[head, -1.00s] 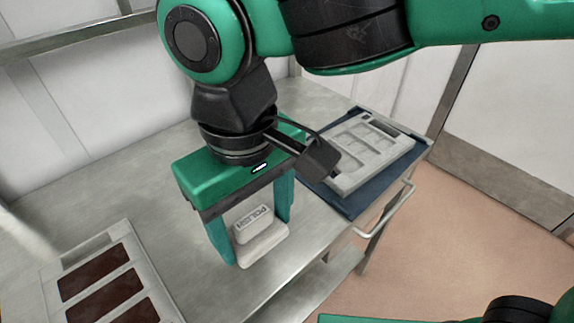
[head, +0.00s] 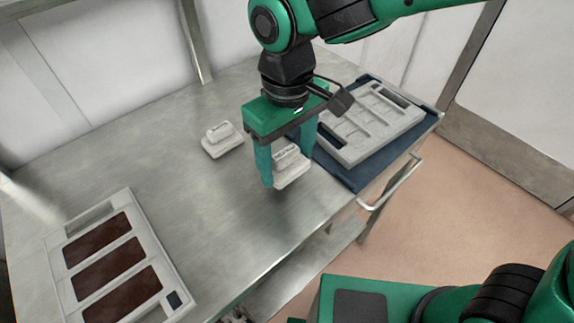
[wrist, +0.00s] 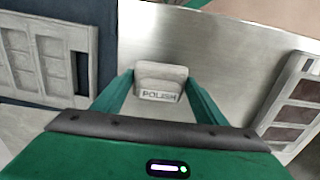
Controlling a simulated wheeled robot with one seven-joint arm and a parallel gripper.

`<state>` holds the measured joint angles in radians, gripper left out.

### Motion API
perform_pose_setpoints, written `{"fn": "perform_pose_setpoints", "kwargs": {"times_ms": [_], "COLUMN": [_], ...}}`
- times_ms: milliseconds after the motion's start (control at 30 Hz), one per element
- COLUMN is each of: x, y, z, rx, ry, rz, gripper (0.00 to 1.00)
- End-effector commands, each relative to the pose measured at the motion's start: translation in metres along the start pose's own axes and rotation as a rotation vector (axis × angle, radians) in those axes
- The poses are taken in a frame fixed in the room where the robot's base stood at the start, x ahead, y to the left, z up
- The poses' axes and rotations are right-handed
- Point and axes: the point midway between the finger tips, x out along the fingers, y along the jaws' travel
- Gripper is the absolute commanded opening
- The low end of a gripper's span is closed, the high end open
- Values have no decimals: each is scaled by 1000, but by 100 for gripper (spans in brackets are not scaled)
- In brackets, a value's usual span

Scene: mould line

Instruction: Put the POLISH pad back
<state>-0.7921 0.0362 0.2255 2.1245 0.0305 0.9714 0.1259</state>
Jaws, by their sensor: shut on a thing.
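The POLISH pad (head: 291,170) is a pale block with a wider base. My gripper (head: 287,163) is shut on it, one green finger on each side. In the wrist view the pad (wrist: 160,82) sits between the fingers (wrist: 160,90), with its POLISH label readable. The pad is over the metal bench top, just left of the blue mat; I cannot tell whether its base touches the bench. A second pale pad (head: 222,140) stands on the bench to the left of my gripper; its label is not readable.
A grey tray with empty recesses (head: 350,152) lies on the blue mat (head: 349,180) at the right. A pale tray with three dark red panels (head: 150,240) lies at the front left; it also shows in the wrist view (wrist: 277,98). The bench between is clear.

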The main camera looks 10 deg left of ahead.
Motion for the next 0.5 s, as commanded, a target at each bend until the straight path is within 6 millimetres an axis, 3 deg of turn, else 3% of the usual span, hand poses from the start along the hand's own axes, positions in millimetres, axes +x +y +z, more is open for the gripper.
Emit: {"fn": "perform_pose_setpoints", "kwargs": {"times_ms": [233,500], "x": [32,36], "y": [0,0], "z": [1,0], "rx": [0,1], "ry": [-3,0], "rz": [0,0], "gripper": [48,48]}}
